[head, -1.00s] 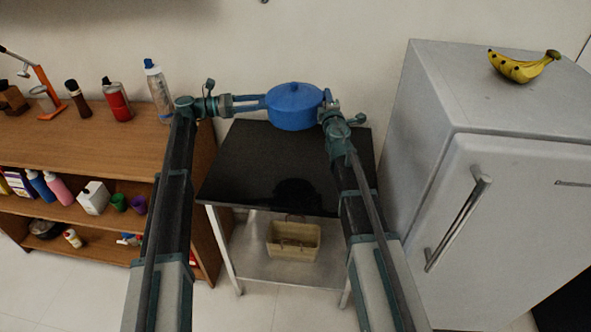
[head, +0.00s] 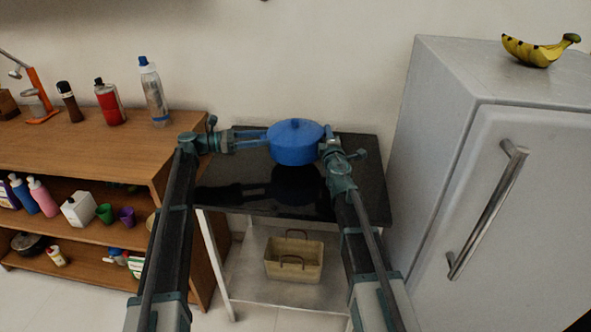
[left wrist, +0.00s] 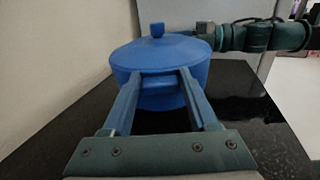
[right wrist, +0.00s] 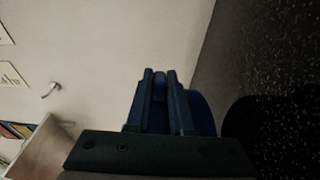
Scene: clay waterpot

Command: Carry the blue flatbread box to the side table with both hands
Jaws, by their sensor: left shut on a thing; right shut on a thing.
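The blue flatbread box (head: 296,143) is a round lidded pot with a knob on top. It is upright over the black top of the side table (head: 235,190), near its back edge, with its dark reflection just beneath. I cannot tell if it touches the top. My left gripper (head: 266,139) is shut on its left side; the left wrist view shows the fingers on the handle of the box (left wrist: 160,62). My right gripper (head: 323,146) is shut on its right side. In the right wrist view the box (right wrist: 203,115) is dark and mostly hidden behind the fingers.
A beige basket (head: 294,258) stands on the table's lower shelf. A grey fridge (head: 440,140) with bananas (head: 540,50) on top stands close on the right. A wooden shelf unit (head: 80,150) with bottles is on the left. The front of the tabletop is clear.

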